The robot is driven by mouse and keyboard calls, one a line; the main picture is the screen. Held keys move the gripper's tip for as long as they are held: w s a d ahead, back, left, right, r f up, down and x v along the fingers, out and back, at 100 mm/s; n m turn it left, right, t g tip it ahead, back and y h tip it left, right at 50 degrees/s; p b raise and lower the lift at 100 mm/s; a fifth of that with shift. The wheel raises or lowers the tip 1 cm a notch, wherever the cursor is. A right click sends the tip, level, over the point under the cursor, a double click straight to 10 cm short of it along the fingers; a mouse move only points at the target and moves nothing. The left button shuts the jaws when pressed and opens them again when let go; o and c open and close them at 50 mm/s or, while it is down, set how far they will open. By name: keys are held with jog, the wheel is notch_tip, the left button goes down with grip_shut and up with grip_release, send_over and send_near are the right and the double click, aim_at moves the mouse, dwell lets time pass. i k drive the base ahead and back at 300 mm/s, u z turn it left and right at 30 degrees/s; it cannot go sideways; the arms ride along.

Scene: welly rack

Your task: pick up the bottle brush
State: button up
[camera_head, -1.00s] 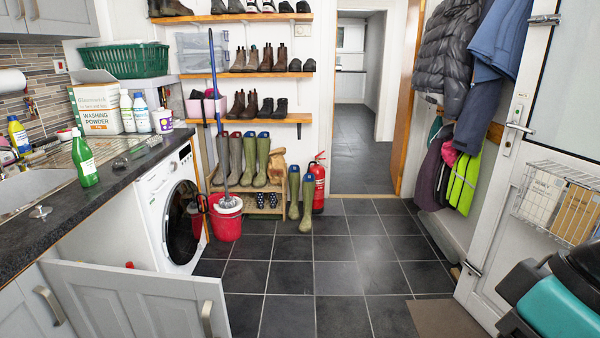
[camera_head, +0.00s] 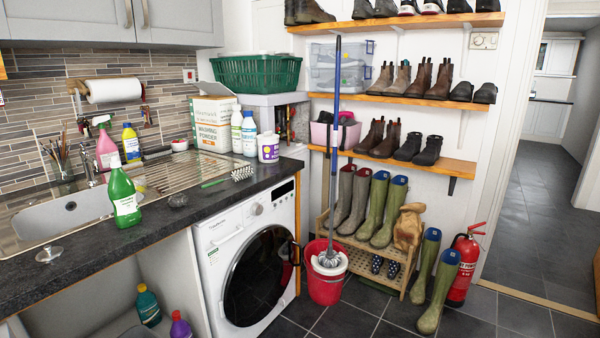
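The bottle brush (camera_head: 241,174) lies on the dark worktop (camera_head: 200,201) between the steel draining board and the worktop's front edge, above the washing machine. It has white bristles at the right end and a short green handle pointing left. Nothing covers it. My gripper is not in view.
A green bottle (camera_head: 123,194) stands by the sink (camera_head: 64,214). A white tub (camera_head: 268,148) and white bottles stand behind the brush. The washing machine (camera_head: 247,263) is below. A mop in a red bucket (camera_head: 325,287) stands to its right, before boots on a low rack.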

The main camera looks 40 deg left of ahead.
aim_at(241, 174)
jog(key=i, duration=1.25)
jog(key=u, duration=1.8)
jog(key=i, duration=1.85)
jog(key=u, duration=1.15)
jog(key=i, duration=0.35)
jog(key=u, duration=0.25)
